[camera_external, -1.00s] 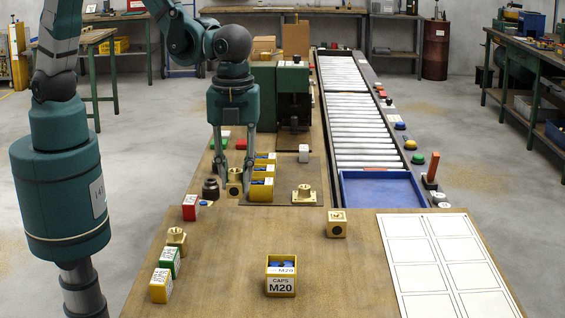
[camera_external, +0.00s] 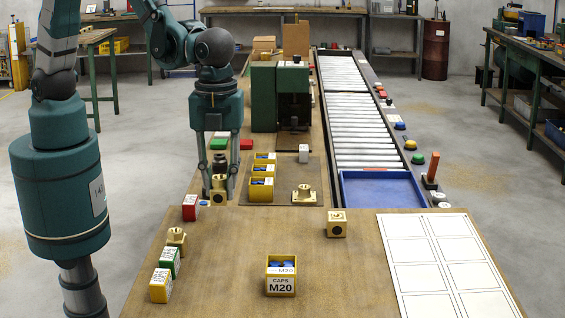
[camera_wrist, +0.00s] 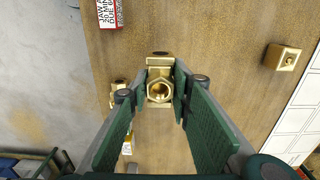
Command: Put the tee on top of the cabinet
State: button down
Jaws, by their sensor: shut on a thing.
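The brass tee (camera_wrist: 160,90) sits between my gripper's fingers in the wrist view, its round threaded opening facing the camera. My gripper (camera_external: 219,187) is shut on it near the left edge of the bench; the brass tee (camera_external: 218,196) shows between the fingertips in the external view. I cannot tell whether it touches the bench. A green box-shaped housing (camera_external: 263,98) stands farther back on the bench. I cannot tell whether it is the cabinet.
Yellow bins (camera_external: 261,190) and a flanged brass fitting (camera_external: 304,195) sit to the right on a dark plate. A red box (camera_external: 190,208) is close in front of the gripper. A brass block (camera_external: 337,224) and M20 caps box (camera_external: 281,277) stand on the front bench.

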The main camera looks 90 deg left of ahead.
send_over(223, 235)
jog(key=shift+d+f, duration=0.15)
jog(key=shift+f, duration=2.4)
jog(key=shift+f, duration=0.15)
jog(key=shift+f, duration=1.95)
jog(key=shift+f+b, duration=0.15)
jog(key=shift+b, duration=0.2)
jog(key=c, duration=2.1)
grip_release()
jog(key=shift+r+p, duration=0.45)
jog(key=shift+r, duration=5.7)
